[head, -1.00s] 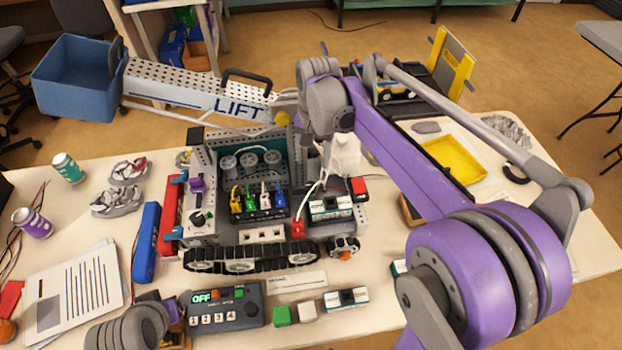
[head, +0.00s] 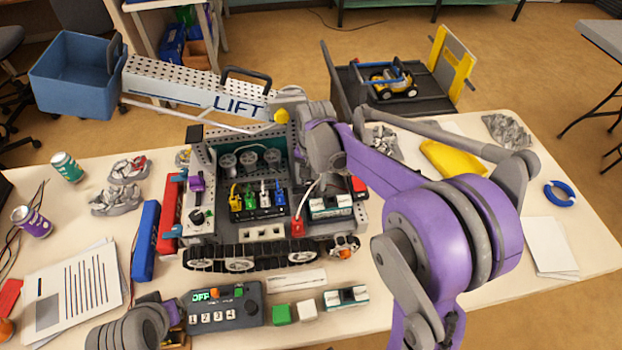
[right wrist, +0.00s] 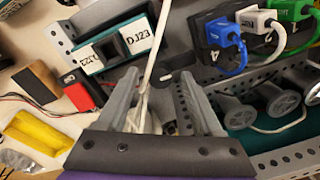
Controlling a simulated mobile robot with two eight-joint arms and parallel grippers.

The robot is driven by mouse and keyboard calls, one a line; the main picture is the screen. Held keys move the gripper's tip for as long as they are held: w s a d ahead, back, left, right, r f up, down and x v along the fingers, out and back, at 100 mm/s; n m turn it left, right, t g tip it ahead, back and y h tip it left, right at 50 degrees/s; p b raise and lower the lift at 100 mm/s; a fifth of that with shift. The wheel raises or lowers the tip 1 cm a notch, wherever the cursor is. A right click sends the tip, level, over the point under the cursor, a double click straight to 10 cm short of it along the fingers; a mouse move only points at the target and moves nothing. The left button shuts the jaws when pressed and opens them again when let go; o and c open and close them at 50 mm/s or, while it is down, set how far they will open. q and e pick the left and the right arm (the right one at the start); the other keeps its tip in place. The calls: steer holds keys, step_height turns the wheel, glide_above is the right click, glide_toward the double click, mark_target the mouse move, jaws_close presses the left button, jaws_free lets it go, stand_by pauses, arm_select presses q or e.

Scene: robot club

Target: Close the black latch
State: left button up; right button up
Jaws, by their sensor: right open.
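A tracked rover (head: 275,235) stands on the table with a blue, a green, a white and a yellow plug in a black socket row. My right gripper (right wrist: 155,88) is open over the rover's right part in the right wrist view. A white cable runs between or behind its fingers. A DJ23-labelled module (right wrist: 112,45) lies just beyond the fingers; blue (right wrist: 222,32) and white (right wrist: 255,20) plugs are to the right. In the head view my right wrist hides the fingers. I cannot make out the black latch for certain. My left arm shows at the bottom left; its fingers are unclear.
The LIFT boom (head: 200,88) rises behind the rover. A control box (head: 222,305), a green block (head: 281,314), a white block (head: 307,309) and a module (head: 345,297) lie in front. A yellow tray (head: 455,160) and blue ring (head: 560,193) are at right.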

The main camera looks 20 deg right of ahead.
jaws_close()
arm_select(q)
steer(key=shift+f, duration=0.2)
arm_select(e)
steer(key=shift+n, duration=0.3)
steer(key=n+b, duration=0.1)
steer(key=n, duration=0.2)
steer(key=n+b, duration=0.1)
steer(key=n, duration=0.3)
steer(key=n+b, duration=0.1)
steer(key=n, duration=0.4)
steer(key=shift+n, duration=0.4)
arm_select(q)
steer(key=f, duration=0.1)
steer(key=s+f, duration=0.1)
steer(key=f, duration=0.2)
steer(key=shift+s+f, duration=0.1)
steer(key=shift+s, duration=0.25)
arm_select(e)
steer(key=n, duration=0.4)
steer(key=shift+g, duration=0.3)
steer(key=shift+n, duration=0.3)
